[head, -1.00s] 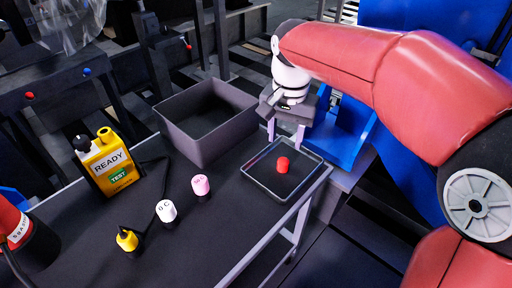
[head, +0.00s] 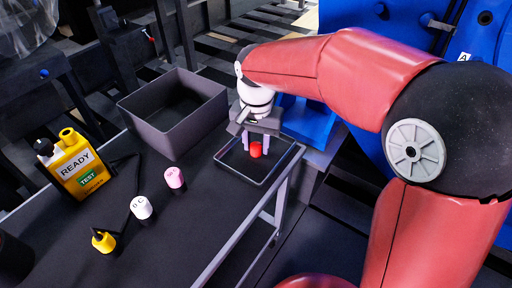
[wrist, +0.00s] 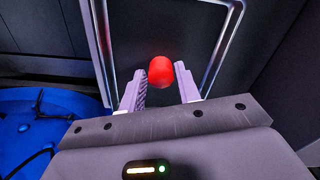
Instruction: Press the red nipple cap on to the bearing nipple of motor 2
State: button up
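The red nipple cap (head: 256,150) stands in a shallow dark tray (head: 226,164) at the right end of the table. My gripper (head: 258,142) is above the tray, with its fingers pointing down close to the cap. In the wrist view the red cap (wrist: 161,70) shows between and just beyond the tips of the two spread fingers (wrist: 160,82). The gripper is open, with gaps visible beside the cap. The bearing nipple of motor 2 is not to be made out; part of a blue housing (head: 384,150) stands behind my arm.
A deep grey bin (head: 150,132) stands behind the tray's left side.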

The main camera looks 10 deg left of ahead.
jog(key=c, duration=0.5)
jog(key=shift+c, duration=0.2)
